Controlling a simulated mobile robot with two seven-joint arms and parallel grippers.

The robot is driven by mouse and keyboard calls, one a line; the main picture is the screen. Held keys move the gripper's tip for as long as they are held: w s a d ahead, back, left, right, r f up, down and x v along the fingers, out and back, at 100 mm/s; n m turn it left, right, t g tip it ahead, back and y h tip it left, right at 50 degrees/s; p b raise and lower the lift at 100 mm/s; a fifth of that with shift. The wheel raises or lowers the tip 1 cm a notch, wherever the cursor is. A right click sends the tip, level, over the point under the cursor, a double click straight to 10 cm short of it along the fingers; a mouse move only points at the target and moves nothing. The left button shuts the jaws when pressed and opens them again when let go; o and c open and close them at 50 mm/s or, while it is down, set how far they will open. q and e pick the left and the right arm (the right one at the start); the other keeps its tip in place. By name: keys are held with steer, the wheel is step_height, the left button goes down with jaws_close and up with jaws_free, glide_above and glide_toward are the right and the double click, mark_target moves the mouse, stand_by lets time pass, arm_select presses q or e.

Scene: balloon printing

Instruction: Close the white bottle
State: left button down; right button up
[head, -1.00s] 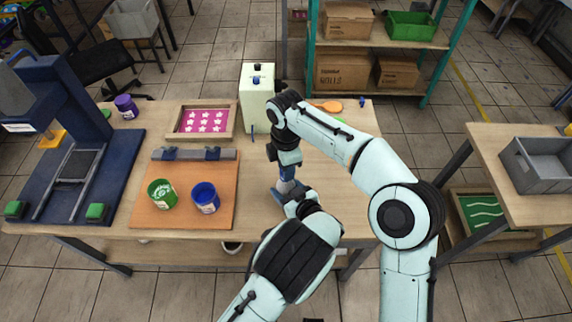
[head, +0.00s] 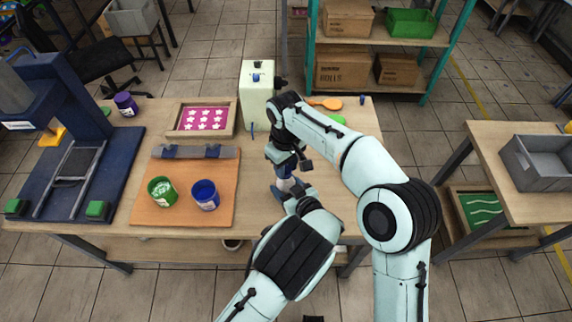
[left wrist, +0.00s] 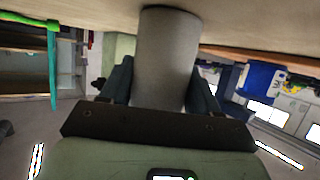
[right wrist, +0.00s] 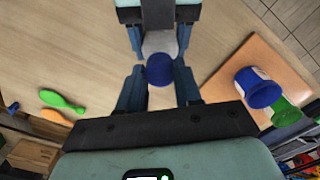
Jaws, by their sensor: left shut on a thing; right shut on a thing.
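The white bottle (left wrist: 168,55) stands upright on the table, held between the fingers of my left gripper (left wrist: 160,95). The bottle (right wrist: 160,43) also shows in the right wrist view, with a round blue lid (right wrist: 160,69) at its top. My right gripper (right wrist: 160,88) comes from above and is shut around the blue lid. In the head view the bottle (head: 285,184) is mostly hidden between my left gripper (head: 290,193) and my right gripper (head: 285,165). I cannot tell how tightly the lid sits on the bottle.
A green jar (head: 161,192) and a blue jar (head: 205,196) stand on an orange board (head: 180,217) to the left. A cream container (head: 256,95) stands behind my grippers. A green spatula-like tool (right wrist: 62,100) lies on the table. The front right table area is clear.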

steer(key=m, duration=0.5)
steer(key=shift+a, duration=0.1)
steer(key=m, duration=0.9)
steer(key=shift+m, duration=0.3)
steer(key=m, duration=0.4)
steer(key=o, duration=1)
steer(key=shift+r, duration=2.25)
